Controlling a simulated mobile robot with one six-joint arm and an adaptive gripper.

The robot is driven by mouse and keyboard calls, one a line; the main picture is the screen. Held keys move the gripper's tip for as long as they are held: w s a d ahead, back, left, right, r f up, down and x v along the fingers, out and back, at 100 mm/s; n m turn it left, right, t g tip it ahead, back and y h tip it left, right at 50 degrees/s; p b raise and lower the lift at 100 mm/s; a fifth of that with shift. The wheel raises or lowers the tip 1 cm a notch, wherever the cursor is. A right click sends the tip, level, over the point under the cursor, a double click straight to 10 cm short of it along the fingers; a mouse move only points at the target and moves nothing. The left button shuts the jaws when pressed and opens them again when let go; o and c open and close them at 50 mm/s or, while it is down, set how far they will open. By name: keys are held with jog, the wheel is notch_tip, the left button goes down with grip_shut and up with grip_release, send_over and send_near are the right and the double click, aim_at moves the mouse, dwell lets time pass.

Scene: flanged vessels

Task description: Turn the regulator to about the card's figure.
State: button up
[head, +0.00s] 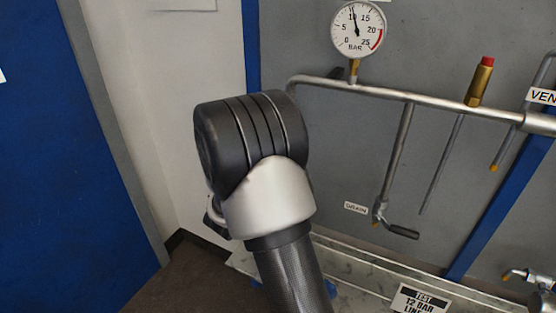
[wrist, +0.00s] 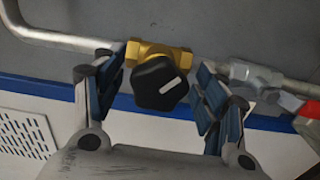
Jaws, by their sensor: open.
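The regulator's black lobed knob (wrist: 158,88) with a white pointer mark sits on a brass body (wrist: 150,52) in the wrist view. My gripper (wrist: 160,76) is open, one finger on each side of the knob; I cannot tell whether either touches it. The pressure gauge (head: 357,30) in the head view has its needle close to the 10 bar mark. The card (head: 420,300) at the bottom reads "TEST 12 BAR", with its lowest line cut off. In the head view the regulator and my gripper do not show; my arm covers that area.
A grey pipe (head: 425,98) crosses the panel, with a drain valve (head: 398,231) and a red-capped brass fitting (head: 480,82). In the wrist view a grey fitting (wrist: 252,78) and a red part (wrist: 301,107) lie right of the regulator. A vented plate (wrist: 25,133) is lower left.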

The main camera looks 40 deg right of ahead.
jog(key=v, duration=1.2)
dwell(0.4)
jog(key=s+a+m+g+y, duration=0.3)
jog(key=s+m+g+y, duration=0.35)
jog(key=s, duration=1.35)
jog(key=s+a+r+n+t+y, duration=0.2)
jog(key=a+t+y, duration=0.2)
jog(key=a+y, duration=0.6)
jog(key=a, duration=0.7)
jog(key=shift+s, duration=0.25)
